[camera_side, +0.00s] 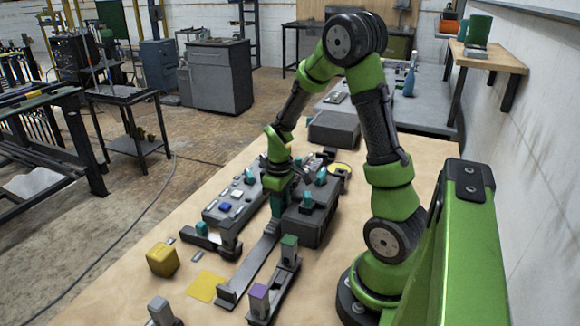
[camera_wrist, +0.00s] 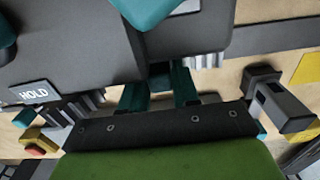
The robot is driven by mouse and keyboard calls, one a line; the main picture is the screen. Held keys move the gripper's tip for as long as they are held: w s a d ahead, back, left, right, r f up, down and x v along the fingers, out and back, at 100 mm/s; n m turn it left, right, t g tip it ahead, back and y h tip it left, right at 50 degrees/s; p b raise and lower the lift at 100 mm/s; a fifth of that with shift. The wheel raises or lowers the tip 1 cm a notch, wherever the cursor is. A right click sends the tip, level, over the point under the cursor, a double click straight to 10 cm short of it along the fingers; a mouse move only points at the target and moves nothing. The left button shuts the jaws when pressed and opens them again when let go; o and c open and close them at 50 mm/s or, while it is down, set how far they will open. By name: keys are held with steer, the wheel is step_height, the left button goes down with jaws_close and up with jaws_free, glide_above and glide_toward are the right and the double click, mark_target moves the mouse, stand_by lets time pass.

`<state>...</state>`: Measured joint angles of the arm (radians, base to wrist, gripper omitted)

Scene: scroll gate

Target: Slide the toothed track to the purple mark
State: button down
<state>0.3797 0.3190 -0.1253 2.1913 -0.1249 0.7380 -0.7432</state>
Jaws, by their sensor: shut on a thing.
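In the side view my gripper (camera_side: 277,205) reaches down beside a dark grey housing (camera_side: 305,218). In the wrist view its teal fingers (camera_wrist: 159,92) are close together around a small teal piece (camera_wrist: 160,82), largely hidden by the housing and my wrist. A long dark grey bar (camera_side: 252,262), seemingly the track or its rail, runs from below my gripper toward the front. Grey teeth (camera_wrist: 82,106) show beside the housing in the wrist view. A purple-topped post (camera_side: 258,293) stands right of the bar's front end. A green-topped post (camera_side: 289,242) stands farther back.
A grey-topped post (camera_side: 160,308) stands at the front left. A yellow block (camera_side: 162,260) and flat yellow square (camera_side: 206,286) lie left of the bar. A grey panel with coloured blocks (camera_side: 232,201) is left of my gripper. A HOLD label (camera_wrist: 35,93) shows in the wrist view.

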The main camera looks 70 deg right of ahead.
steer(key=c, duration=0.9)
jaws_free()
step_height(320, 180, up, 17)
steer(key=s+a+r+m+t, duration=0.1)
steer(key=a+t, duration=0.1)
steer(key=a, duration=0.4)
steer(key=s+a+r+m+t+y, duration=0.1)
steer(key=s+a+t, duration=0.1)
steer(key=a, duration=0.4)
steer(key=s+a+r+m+t+y, duration=0.1)
steer(key=s+a+m+t, duration=0.1)
steer(key=a, duration=0.4)
steer(key=shift+s+a+r+t, duration=0.2)
steer(key=shift+a+r+t, duration=0.2)
steer(key=shift+t, duration=0.2)
